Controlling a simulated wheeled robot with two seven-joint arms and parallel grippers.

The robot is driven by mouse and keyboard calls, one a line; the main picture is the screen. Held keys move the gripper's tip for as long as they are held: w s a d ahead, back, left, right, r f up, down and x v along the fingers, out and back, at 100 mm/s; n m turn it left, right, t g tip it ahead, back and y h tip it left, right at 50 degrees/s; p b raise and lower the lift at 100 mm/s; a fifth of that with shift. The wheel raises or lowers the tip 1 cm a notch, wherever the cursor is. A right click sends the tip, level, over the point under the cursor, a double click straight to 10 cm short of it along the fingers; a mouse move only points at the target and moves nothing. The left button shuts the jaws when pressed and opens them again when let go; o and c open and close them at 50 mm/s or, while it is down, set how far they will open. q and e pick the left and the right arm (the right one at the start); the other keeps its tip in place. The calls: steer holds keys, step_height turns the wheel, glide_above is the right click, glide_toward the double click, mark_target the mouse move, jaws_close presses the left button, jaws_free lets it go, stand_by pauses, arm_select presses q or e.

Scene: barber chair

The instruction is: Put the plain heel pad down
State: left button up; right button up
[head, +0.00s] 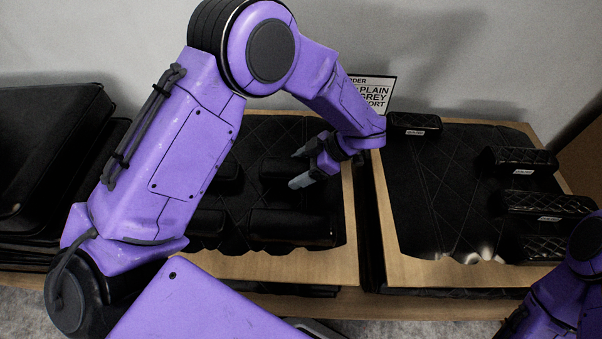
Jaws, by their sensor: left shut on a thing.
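My left gripper (301,168) reaches down from the upper right over the left tray (350,225). Its grey fingers are shut on a black block-shaped pad (273,169), seemingly the plain heel pad. The pad is at the tray's right part; whether it touches the quilted floor cannot be told. Other black pads lie in this tray: a long smooth one (292,228) in front, one at the left (206,224) and one behind it (228,180), partly hidden by my arm. My right arm shows at the lower right; its gripper is out of view.
A right tray (391,230) with quilted lining holds several labelled black pads, such as one at the back (415,124) and one at the right (520,160). Its middle is bare. A sign (374,94) stands behind. Black cushions (50,150) are stacked at the left.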

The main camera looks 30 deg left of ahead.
arm_select(q)
step_height(320, 180, down, 3)
steer(key=shift+w+f, duration=0.1)
steer(key=shift+w, duration=0.05)
steer(key=shift+c, duration=0.7)
steer(key=o, duration=1.4)
steer(key=shift+o, duration=0.2)
steer(key=v, duration=1.2)
steer(key=shift+b, duration=0.35)
steer(key=shift+d, duration=0.1)
